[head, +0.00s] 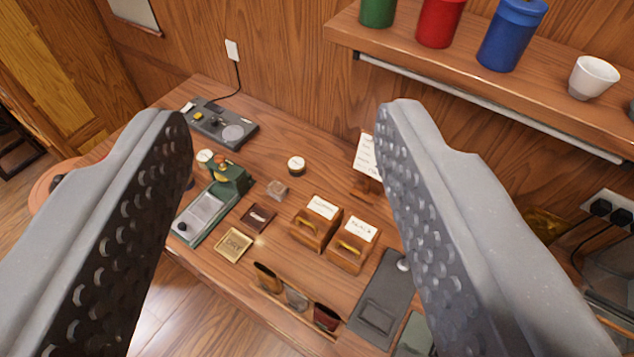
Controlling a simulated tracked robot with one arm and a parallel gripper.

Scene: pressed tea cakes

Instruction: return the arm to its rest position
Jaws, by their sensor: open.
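My gripper (290,112) is open and empty, its two grey fingers with studded inner pads standing wide apart in the foreground. It is above the wooden table (300,165) and touches nothing that I can see. The rest of my arm is out of view. The left finger hides part of the table's left side, and the right finger hides part of its right side and the wall.
A shelf (480,72) with canisters and a white cup (593,77) is at the upper right. The table holds a grey device (220,124), a green machine (212,205), two wooden boxes (317,222) (351,244), a small brass tray (233,245) and a dark mat (381,300).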

